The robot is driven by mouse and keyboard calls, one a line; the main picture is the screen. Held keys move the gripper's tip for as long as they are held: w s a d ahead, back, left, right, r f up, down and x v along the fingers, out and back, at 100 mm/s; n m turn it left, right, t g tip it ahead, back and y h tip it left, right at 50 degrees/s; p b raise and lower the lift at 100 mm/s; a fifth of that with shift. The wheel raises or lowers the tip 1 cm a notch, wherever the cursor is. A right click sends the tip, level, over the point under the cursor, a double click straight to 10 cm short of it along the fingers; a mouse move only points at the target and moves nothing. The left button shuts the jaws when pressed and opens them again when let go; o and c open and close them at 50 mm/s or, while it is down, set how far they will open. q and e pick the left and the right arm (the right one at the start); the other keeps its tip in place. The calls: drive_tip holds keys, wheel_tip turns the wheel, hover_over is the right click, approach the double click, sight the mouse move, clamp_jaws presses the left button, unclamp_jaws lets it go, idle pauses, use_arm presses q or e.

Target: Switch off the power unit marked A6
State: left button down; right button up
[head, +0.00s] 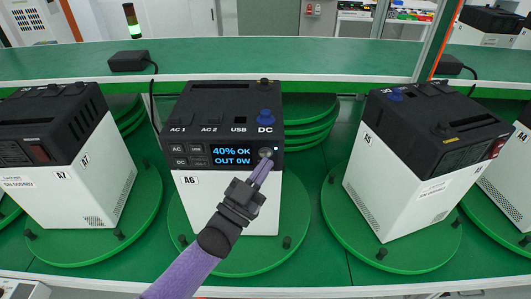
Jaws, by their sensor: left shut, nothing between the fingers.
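The power unit marked A6 (222,140) stands upright on a green turntable (295,215) in the middle of the head view. It has a black top and a white lower body. Its lit screen (232,156) reads "40% OK" and "OUT 0W". A round grey button (266,152) sits right of the screen. My left gripper (262,167) is shut and empty, with its fingertips at the lower edge of this button; I cannot tell whether they touch it. The fingers hide part of the unit's front. My right gripper is out of view.
Unit A7 (80,190) stands on a turntable to the left, unit A5 (385,185) on one to the right, and A4 (510,170) at the right edge. A green shelf (280,62) runs behind, with a black adapter (128,61) on it.

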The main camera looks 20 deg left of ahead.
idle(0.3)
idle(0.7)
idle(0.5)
use_arm(q)
drive_tip(key=shift+w+a+b, duration=0.15)
drive_tip(key=shift+w+b, duration=0.15)
drive_tip(key=shift+w, duration=0.1)
drive_tip(key=shift+w, duration=0.15)
idle(0.4)
